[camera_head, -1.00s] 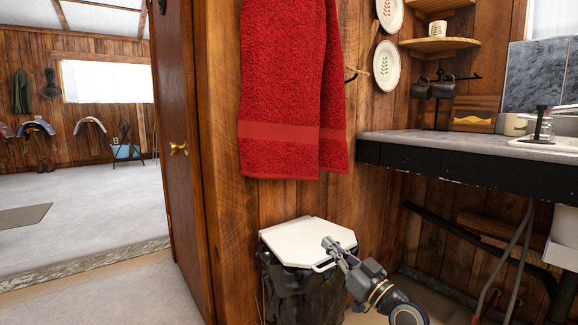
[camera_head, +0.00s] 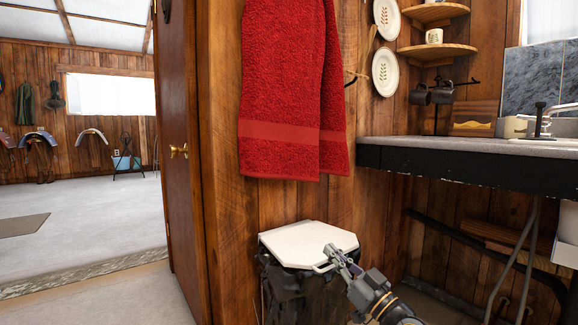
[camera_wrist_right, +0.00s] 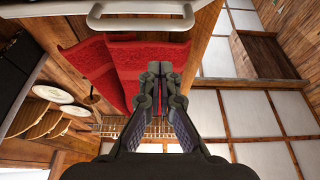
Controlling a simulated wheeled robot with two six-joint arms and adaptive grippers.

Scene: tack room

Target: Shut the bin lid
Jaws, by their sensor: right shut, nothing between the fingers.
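The bin (camera_head: 290,293) has a dark body, draped in what looks like a black liner, and stands against the wooden wall. Its white lid (camera_head: 308,240) lies flat or nearly flat across the top; I cannot tell whether a small gap is left. The lid's handle (camera_head: 326,267) is at the front right edge and also shows at the top of the right wrist view (camera_wrist_right: 140,22). My right gripper (camera_head: 333,252) is shut and empty, its fingertips over the lid's front right edge by the handle; contact is unclear. My left gripper is not in view.
A red towel (camera_head: 292,95) hangs on the wall above the bin. A grey counter (camera_head: 460,150) with a black edge is at the right, with pipes under it. A wooden door (camera_head: 183,160) stands at the left, beside open floor.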

